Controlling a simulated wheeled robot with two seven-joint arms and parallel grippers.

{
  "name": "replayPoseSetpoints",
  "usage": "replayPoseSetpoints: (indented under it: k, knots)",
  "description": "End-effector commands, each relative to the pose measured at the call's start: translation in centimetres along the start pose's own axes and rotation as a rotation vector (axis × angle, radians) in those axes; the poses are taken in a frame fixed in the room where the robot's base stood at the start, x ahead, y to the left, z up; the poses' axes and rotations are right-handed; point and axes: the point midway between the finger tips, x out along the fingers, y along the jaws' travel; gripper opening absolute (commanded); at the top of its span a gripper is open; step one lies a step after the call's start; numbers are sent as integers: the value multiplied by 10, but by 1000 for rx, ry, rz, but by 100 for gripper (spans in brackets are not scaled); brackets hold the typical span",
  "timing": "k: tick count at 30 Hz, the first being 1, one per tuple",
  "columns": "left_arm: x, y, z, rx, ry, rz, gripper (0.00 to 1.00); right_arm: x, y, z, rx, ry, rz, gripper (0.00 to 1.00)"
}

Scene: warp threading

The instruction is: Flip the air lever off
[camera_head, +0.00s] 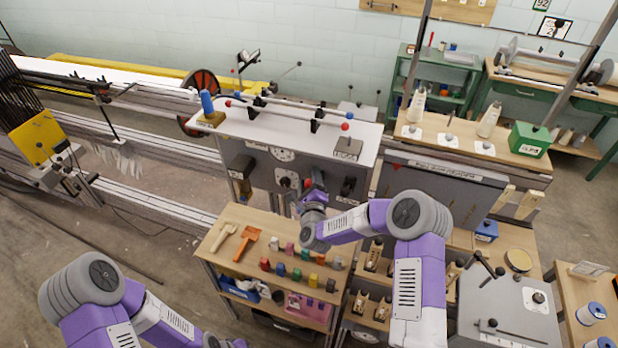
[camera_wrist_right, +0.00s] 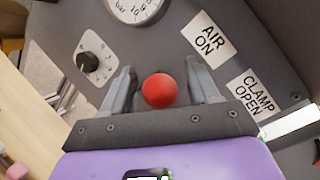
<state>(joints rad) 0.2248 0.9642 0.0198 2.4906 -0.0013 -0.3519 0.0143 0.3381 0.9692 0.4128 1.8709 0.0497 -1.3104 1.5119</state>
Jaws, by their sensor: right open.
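The air lever's red ball knob (camera_wrist_right: 160,91) shows in the right wrist view, in front of the grey machine panel (camera_wrist_right: 62,30). My right gripper (camera_wrist_right: 163,78) is open, with one finger on each side of the knob. Gaps show between the knob and both fingers. The lever's shaft is hidden behind the knob. An "AIR ON" label (camera_wrist_right: 209,40) is on the panel, right of the knob. In the head view my right gripper (camera_head: 309,189) is at the front of the grey machine. My left arm is at the bottom left, and its fingers are not visible.
A "CLAMP OPEN" label (camera_wrist_right: 257,92), a pressure gauge (camera_wrist_right: 133,6) and a black rotary knob (camera_wrist_right: 88,62) are on the panel nearby. Below my right arm, a wooden bench (camera_head: 235,215) holds several coloured blocks. Rods with red and blue ends (camera_head: 290,105) lie over the machine top.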

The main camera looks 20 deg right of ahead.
Motion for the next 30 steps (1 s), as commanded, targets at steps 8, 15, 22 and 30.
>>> replayPoseSetpoints:
  k: [8,15,22,30]
  knots:
    - [-2,0,0,0,0,0,43,9,0,0,-1,-1,1,60]
    - [-1,0,0,0,0,0,43,8,0,0,-1,0,1,47]
    - [-1,0,0,0,0,0,43,8,0,0,-1,0,1,11]
    - [-1,0,0,0,0,0,43,8,0,0,-1,0,1,0]
